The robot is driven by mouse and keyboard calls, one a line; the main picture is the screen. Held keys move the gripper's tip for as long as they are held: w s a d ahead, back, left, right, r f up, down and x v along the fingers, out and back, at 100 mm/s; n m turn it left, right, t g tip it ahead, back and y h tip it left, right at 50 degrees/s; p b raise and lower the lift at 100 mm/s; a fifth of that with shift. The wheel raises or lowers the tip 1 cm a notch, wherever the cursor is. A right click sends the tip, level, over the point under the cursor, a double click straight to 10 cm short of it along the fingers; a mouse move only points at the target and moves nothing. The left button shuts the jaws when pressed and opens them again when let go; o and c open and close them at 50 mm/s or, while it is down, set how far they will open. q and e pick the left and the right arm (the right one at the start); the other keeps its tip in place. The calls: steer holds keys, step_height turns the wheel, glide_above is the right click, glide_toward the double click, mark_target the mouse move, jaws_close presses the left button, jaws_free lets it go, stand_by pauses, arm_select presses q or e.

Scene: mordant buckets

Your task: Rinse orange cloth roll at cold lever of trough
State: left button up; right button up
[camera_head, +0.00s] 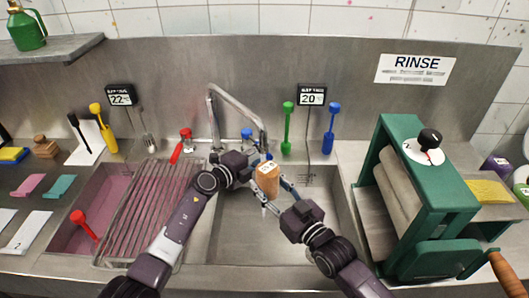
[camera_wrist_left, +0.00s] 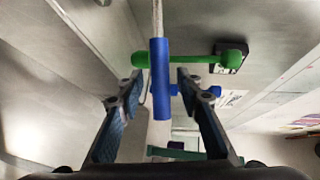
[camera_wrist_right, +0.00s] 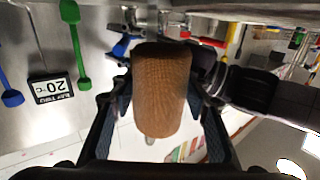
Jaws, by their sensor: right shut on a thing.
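The orange cloth roll (camera_head: 267,181) is held upright over the sink of the trough (camera_head: 235,232). My right gripper (camera_head: 272,194) is shut on it; the roll (camera_wrist_right: 162,88) fills the space between the fingers in the right wrist view. The blue cold lever (camera_head: 247,133) is at the back of the trough by the metal tap (camera_head: 228,93). My left gripper (camera_head: 259,162) is near the tap, left of the roll. In the left wrist view its fingers are apart, with a blue bar (camera_wrist_left: 160,80), apparently the cold lever, between them; contact is unclear.
A red lever (camera_head: 185,133) stands left of the tap. Green (camera_head: 288,125) and blue (camera_head: 329,130) paddles hang behind the trough. A green roller press (camera_head: 405,195) stands right, and a drying rack (camera_head: 150,210) covers the pink left basin. The sink's front is clear.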

arm_select(q)
steer(key=shift+c, duration=0.3)
jaws_close()
steer(key=shift+s+a+f+m+g+h, duration=0.1)
steer(key=shift+s+a+m+g+h, duration=0.2)
steer(key=shift+a+m+g+h, duration=0.45)
steer(key=shift+s+a+f+m+g+h, duration=0.1)
steer(key=shift+s+a+m+g+h, duration=0.25)
steer(key=shift+a+m+g+h, duration=0.4)
steer(key=shift+s+a+m+g+h, duration=0.3)
steer(key=shift+a+m+g+h, duration=0.2)
steer(key=shift+a+m+g, duration=0.35)
